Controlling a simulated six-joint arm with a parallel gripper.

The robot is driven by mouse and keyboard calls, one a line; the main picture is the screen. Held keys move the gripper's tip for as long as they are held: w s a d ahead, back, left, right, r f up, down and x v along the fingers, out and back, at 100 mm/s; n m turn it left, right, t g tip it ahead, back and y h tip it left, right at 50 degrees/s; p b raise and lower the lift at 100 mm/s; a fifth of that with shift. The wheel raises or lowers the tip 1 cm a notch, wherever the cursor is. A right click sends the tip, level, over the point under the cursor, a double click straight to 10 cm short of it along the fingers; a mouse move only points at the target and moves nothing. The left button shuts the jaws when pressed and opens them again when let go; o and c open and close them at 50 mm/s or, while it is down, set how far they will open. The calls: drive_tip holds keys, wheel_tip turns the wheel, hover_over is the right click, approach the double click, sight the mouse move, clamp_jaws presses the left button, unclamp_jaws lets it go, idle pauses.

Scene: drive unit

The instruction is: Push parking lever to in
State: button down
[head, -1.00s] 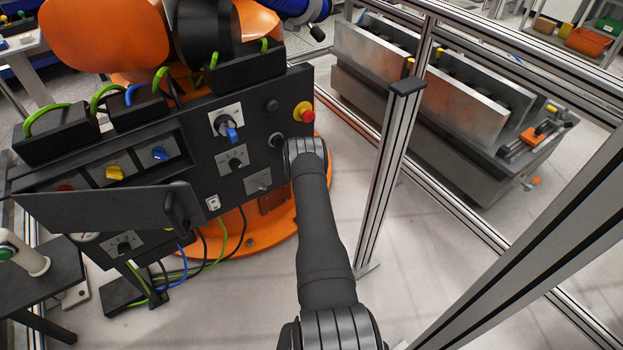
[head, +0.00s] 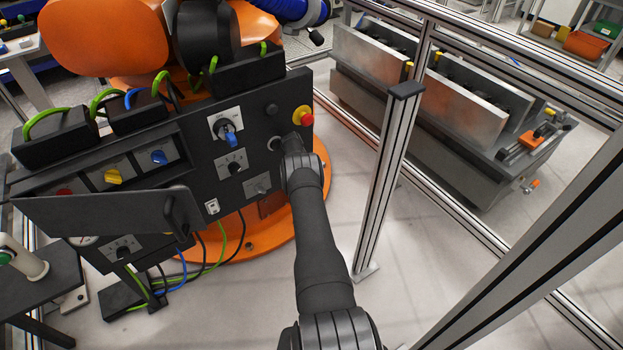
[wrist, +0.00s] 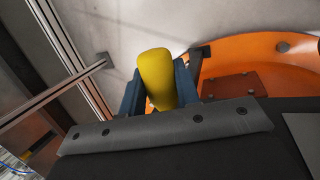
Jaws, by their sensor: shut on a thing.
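A yellow rounded handle (wrist: 157,80), which looks like the parking lever's grip, stands in the middle of the wrist view. My gripper (wrist: 159,88) has its two dark blue fingers on either side of the handle and is shut on it. The lever's root is hidden behind the dark edge below it. In the head view my arm's wrist end is at the right edge of the drive unit's black panel (head: 222,180), and it hides my gripper and this handle. I cannot tell from the frames which setting the lever is in.
A red emergency button (head: 306,118) and a blue rotary switch (head: 230,138) are close to my wrist. An aluminium post (head: 388,180) stands to the right, with open floor between. A dark flat plate (head: 95,218) juts out at the lower left. Cables hang below the panel.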

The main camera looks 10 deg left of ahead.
drive_tip(key=c, duration=1.1)
unclamp_jaws()
drive_tip(key=shift+v, duration=3.75)
drive_tip(key=shift+d, duration=0.1)
